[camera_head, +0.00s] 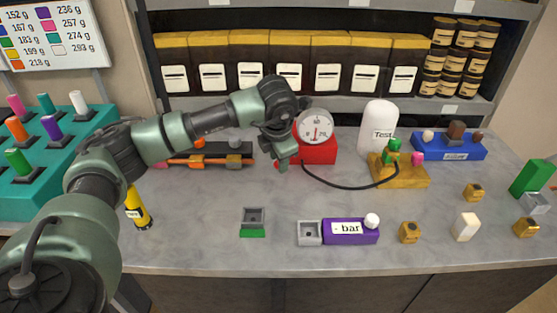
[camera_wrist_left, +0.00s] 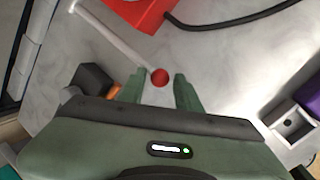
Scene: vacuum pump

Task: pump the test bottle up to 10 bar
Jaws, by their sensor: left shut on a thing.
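The pump is a red block (camera_head: 318,152) with a round white gauge (camera_head: 315,126) on top. In the left wrist view part of the red block (camera_wrist_left: 140,10) shows at the top, near a pale rod (camera_wrist_left: 112,35) that runs to a red knob (camera_wrist_left: 159,76). My left gripper (camera_head: 282,162) is at the left side of the pump. Its fingers (camera_wrist_left: 160,88) are shut on the red knob. The white test bottle (camera_head: 380,122) stands upright behind a yellow block (camera_head: 401,175) with green and pink parts. A black hose (camera_head: 345,186) joins pump and block. My right gripper is not in view.
A purple box reading "- bar" (camera_head: 350,231) and a small green-based tray (camera_head: 253,220) stand in front. A blue tray (camera_head: 450,147) is at back right. Small blocks lie right. The counter between is clear.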

